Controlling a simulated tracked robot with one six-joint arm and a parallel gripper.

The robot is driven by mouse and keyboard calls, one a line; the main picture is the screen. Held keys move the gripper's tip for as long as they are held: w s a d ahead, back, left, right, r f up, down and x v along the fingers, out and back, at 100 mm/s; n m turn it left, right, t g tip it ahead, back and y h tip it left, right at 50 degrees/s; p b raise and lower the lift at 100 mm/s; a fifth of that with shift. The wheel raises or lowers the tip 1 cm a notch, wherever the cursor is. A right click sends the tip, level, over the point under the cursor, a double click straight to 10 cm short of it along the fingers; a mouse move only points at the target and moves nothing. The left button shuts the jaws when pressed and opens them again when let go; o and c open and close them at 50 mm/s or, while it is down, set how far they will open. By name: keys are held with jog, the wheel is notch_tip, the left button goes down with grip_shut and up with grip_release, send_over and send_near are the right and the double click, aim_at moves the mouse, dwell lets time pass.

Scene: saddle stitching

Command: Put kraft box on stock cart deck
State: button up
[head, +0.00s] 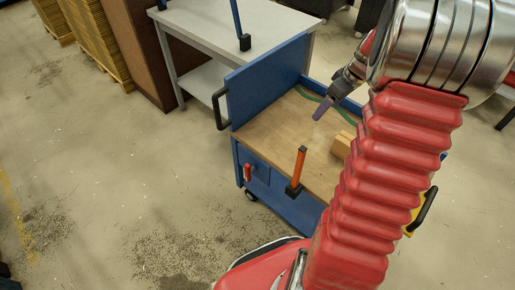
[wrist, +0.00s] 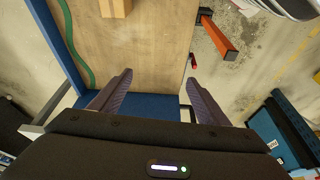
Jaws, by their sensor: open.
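The kraft box (head: 342,144) is a small tan block resting on the wooden deck (head: 268,128) of the blue stock cart. My red arm hides part of it in the head view. In the wrist view the box (wrist: 115,7) is cut off by the top edge, and the bare deck (wrist: 150,45) fills the middle. My gripper (head: 321,109) is over the back part of the cart, with one purple-grey finger clearly visible. In the wrist view my gripper (wrist: 158,77) has its fingers wide apart, with nothing between them, apart from the box.
An orange post (head: 298,168) with a black foot stands at the deck's near edge. A green cord (wrist: 79,45) lies along one side. A blue panel (head: 266,78) rises at the cart's left end. A grey table (head: 205,25) stands behind.

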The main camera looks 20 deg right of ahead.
jog(key=s+a+r+m, duration=0.1)
jog(key=s+a+r, duration=0.1)
jog(key=a+r, duration=0.6)
jog(key=s+a+r, duration=0.2)
jog(key=a+r, duration=0.1)
jog(key=a, duration=0.8)
jog(key=s+a+r+m+t+h, duration=0.1)
jog(key=s+a+r+m+t, duration=0.1)
jog(key=s+a, duration=1.1)
jog(key=shift+a+r+m, duration=0.25)
jog(key=shift+r+m, duration=0.05)
jog(key=shift+r, duration=0.15)
